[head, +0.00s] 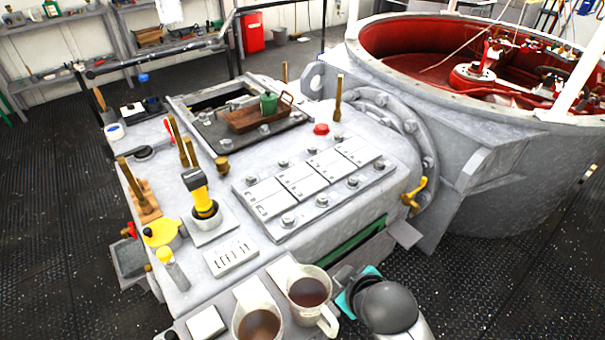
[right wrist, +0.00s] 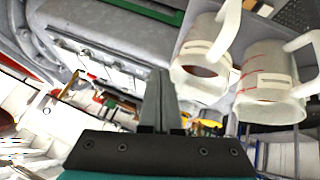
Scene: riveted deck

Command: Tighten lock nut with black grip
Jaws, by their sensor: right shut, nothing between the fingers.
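My right gripper (head: 346,274) is at the bottom of the head view, beside the front right edge of the grey machine deck. In the right wrist view its two fingers (right wrist: 160,98) are together with nothing between them. Several bolt heads and nuts sit around the panel of plates (head: 262,197). My left gripper is not in view.
Two mugs with brown liquid, a right one (head: 309,290) and a left one (head: 257,322), stand close left of my right gripper. A yellow handle (head: 414,192) juts from the deck's right side. A large red-lined drum (head: 470,130) stands behind right. A wooden tray (head: 255,117) lies farther back.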

